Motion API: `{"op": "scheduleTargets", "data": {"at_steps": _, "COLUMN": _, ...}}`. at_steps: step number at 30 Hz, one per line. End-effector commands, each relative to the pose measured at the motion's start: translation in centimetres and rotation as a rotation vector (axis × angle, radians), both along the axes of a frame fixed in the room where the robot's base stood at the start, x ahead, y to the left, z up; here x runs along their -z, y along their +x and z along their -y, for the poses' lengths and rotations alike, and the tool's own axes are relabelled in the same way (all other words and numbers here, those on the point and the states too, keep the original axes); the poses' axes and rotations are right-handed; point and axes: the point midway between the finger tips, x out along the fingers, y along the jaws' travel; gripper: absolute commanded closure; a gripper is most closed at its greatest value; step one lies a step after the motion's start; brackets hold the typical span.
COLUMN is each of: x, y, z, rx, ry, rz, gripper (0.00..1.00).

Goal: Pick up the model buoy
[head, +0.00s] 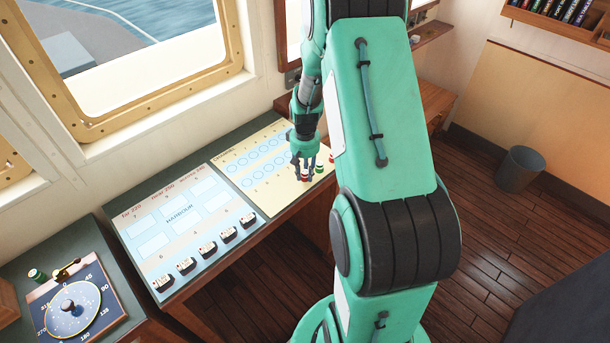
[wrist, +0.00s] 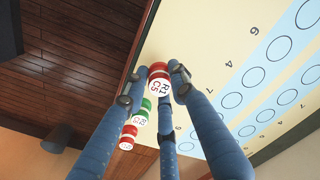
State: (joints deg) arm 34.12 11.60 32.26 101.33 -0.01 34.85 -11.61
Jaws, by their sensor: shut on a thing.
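A red and white model buoy (wrist: 158,82) with "R1 C5" on its white top sits between the blue fingers of my gripper (wrist: 155,88) in the wrist view. The fingers are closed against its sides. In the head view my gripper (head: 305,168) points down over the near edge of the cream channel chart (head: 262,197), with a bit of red between its fingertips. I cannot tell whether the buoy touches the chart.
A blue harbour chart (head: 180,222) with several small black and white blocks lies left of the channel chart. A compass board (head: 75,306) with a green buoy (head: 37,275) is at the lower left. A bin (head: 520,168) stands on the open wooden floor at right.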

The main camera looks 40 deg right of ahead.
Motion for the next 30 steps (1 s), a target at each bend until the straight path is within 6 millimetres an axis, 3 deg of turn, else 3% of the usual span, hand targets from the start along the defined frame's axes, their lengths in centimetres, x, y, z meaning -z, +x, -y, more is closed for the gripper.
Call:
{"op": "scheduleTargets", "data": {"at_steps": 5, "x": -2.6, "y": 0.1, "z": 0.1, "rx": 0.0, "ry": -0.002, "rz": 0.002, "gripper": 0.89}}
{"op": "scheduleTargets", "data": {"at_steps": 24, "x": -3.4, "y": -9.9, "z": -6.3, "rx": 0.0, "ry": 0.0, "rz": 0.001, "gripper": 0.89}}
{"op": "scheduleTargets", "data": {"at_steps": 30, "x": -3.6, "y": -12.1, "z": -7.7, "rx": 0.0, "ry": 0.0, "rz": 0.001, "gripper": 0.89}}
